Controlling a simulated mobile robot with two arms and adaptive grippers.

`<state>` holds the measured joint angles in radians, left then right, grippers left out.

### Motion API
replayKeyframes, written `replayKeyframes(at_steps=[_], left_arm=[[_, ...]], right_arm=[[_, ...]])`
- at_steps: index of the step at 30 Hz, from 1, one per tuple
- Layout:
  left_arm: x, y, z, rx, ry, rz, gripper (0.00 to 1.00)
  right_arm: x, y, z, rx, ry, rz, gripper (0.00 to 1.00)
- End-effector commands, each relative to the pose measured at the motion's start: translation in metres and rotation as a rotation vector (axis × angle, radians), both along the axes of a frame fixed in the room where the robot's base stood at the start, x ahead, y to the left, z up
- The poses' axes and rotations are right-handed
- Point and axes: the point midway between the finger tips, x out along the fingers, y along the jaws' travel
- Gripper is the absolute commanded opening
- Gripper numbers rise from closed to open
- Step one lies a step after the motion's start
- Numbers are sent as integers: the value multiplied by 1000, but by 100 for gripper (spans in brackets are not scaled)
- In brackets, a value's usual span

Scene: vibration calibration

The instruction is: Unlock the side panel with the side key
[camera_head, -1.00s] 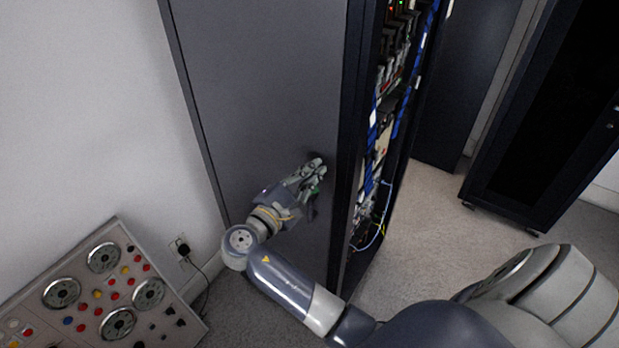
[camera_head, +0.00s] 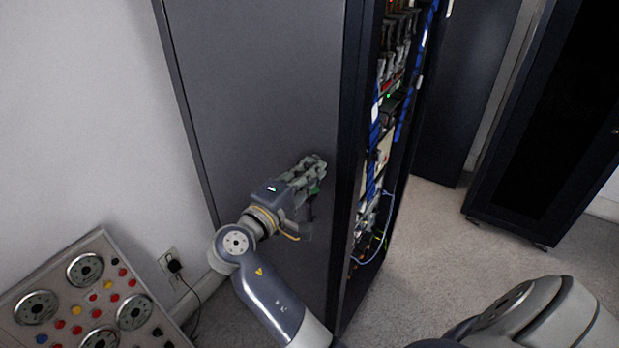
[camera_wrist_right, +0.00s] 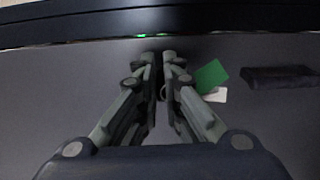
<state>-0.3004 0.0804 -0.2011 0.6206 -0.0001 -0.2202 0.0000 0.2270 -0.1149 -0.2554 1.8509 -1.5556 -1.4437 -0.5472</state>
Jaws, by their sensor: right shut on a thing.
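The side panel (camera_head: 255,80) is a tall dark grey sheet on the side of the server rack, and it stands closed. My right gripper (camera_head: 318,166) is at the panel's right edge, near the rack's front corner post. In the right wrist view its fingers (camera_wrist_right: 163,58) are shut together, with their tips against or very near the panel. The key itself is hidden between the fingers. A green tag (camera_wrist_right: 211,76) and a white tag (camera_wrist_right: 215,95) hang beside the fingers. I cannot tell whether the key sits in the lock. My left gripper is not in view.
A dark handle-like piece (camera_wrist_right: 280,77) is on the panel to the right. The open rack front (camera_head: 385,130) shows cables and equipment. A control box (camera_head: 85,300) with dials stands lower left, near a wall socket (camera_head: 172,263). Another dark cabinet (camera_head: 545,120) stands right.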

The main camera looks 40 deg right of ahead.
Motion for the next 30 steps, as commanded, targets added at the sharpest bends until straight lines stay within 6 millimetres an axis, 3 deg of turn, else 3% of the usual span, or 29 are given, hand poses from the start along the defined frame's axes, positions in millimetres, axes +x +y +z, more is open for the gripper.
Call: replayKeyframes(at_steps=[17,18,20,30], left_arm=[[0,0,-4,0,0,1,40],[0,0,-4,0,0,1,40],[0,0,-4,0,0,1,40],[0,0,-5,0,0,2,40]], right_arm=[[0,0,-1,14,-28,0,0],[0,0,-1,14,-28,0,14],[0,0,-1,13,-27,0,28],[-1,0,-4,16,-20,-2,28]])
